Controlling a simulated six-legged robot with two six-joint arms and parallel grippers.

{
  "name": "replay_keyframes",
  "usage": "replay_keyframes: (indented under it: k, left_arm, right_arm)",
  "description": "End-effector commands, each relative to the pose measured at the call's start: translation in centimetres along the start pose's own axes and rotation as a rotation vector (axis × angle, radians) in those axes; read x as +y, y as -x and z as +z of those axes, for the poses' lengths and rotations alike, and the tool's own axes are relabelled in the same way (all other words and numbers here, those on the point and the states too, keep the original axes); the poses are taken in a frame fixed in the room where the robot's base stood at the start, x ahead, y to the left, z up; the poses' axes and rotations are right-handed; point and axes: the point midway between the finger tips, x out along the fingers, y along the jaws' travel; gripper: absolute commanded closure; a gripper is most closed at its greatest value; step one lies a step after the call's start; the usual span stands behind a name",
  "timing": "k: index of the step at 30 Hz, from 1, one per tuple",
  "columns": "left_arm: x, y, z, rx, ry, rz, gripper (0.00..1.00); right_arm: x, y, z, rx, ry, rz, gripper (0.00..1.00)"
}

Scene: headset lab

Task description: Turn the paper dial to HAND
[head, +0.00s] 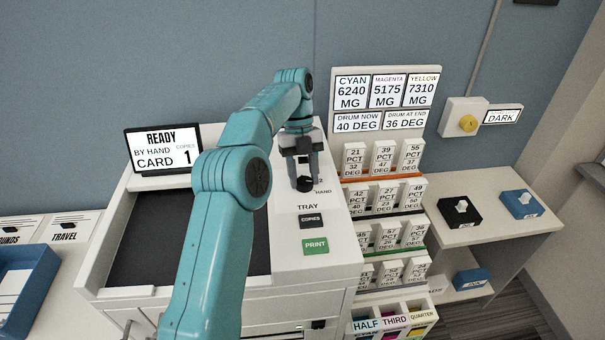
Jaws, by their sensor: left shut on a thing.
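The paper dial (305,184) is a small dark knob on the white top panel of the copier, right of its dark glass. The printed word HAND shows just below and right of it; TRAY is printed lower down. My left gripper (303,176) points down from above and is shut on the dial. The gripper hides much of the dial and the markings behind it, so I cannot tell exactly where the dial points. The copier's screen (163,149) reads READY, BY HAND, CARD, COPIES 1. My right gripper is not in view.
Below the dial sit a black COPIES button (312,221) and a green PRINT button (316,247). A rack of labelled cards (385,200) stands close on the right. A white shelf (490,232) holds black and blue boxes. A blue tray (28,290) lies at far left.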

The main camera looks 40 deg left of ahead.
Motion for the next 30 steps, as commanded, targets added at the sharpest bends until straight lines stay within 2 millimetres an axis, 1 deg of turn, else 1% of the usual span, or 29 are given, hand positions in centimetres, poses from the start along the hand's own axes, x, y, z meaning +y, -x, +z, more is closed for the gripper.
replay_keyframes:
  k: [6, 12, 21, 30]
  left_arm:
    - [-0.24, -0.24, -0.10, 0.007, -0.137, 0.058, 0.88]
    - [-0.22, -0.24, -0.10, 0.007, -0.216, 0.091, 0.88]
    - [-0.22, -0.30, -0.10, 0.009, -0.263, 0.112, 0.88]
    - [-0.21, -0.32, -0.09, 0.010, -0.265, 0.113, 0.87]
  right_arm:
    - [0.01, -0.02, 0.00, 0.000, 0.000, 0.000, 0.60]
    - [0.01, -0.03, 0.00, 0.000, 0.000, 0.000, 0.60]
    - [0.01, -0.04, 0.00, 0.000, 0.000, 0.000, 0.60]
    - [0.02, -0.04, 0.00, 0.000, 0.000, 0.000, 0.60]
